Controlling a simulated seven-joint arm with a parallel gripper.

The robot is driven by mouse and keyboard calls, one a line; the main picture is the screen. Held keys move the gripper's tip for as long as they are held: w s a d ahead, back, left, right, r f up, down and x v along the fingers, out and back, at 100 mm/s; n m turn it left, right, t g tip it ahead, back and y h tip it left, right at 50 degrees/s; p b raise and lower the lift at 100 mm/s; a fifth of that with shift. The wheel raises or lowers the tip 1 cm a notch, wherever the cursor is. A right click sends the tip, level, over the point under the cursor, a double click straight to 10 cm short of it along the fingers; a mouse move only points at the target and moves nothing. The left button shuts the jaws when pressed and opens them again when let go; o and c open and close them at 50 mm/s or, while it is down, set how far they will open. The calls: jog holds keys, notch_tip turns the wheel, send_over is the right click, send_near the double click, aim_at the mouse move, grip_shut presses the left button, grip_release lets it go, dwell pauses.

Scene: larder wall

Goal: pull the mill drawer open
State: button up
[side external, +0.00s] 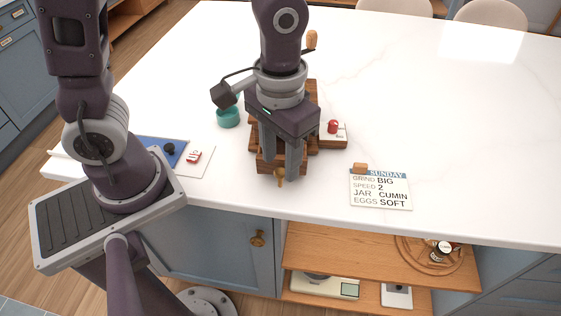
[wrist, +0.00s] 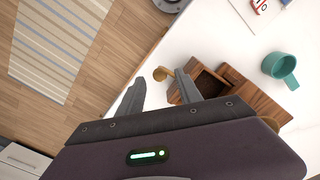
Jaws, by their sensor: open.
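The wooden mill (side external: 311,92) stands on the white counter, largely hidden behind my gripper in the side view; its dark wood body also shows in the wrist view (wrist: 247,92). Its drawer (side external: 266,167) is at the front, low down. In the wrist view the drawer (wrist: 184,95) stands partly out, with a dark hollow inside showing. A brass knob (side external: 279,176) is on the drawer front; it also shows in the wrist view (wrist: 160,73). My gripper (side external: 281,163) points down, open, with the knob appearing between its fingers (wrist: 160,79). Contact cannot be told.
A teal cup (side external: 228,117) stands left of the mill. A note card (side external: 381,190) lies near the front edge. Counter to the right is clear.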

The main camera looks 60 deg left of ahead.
notch_tip(320, 180, up, 5)
jog(key=shift+r, duration=0.1)
jog(key=s+a+r+m+t, duration=0.1)
jog(key=s+a+r+t, duration=0.4)
jog(key=s+a+r, duration=0.3)
jog(key=shift+s+a+t, duration=0.25)
jog(key=shift+a+t, duration=0.05)
jog(key=shift+a, duration=0.05)
dwell(1.7)
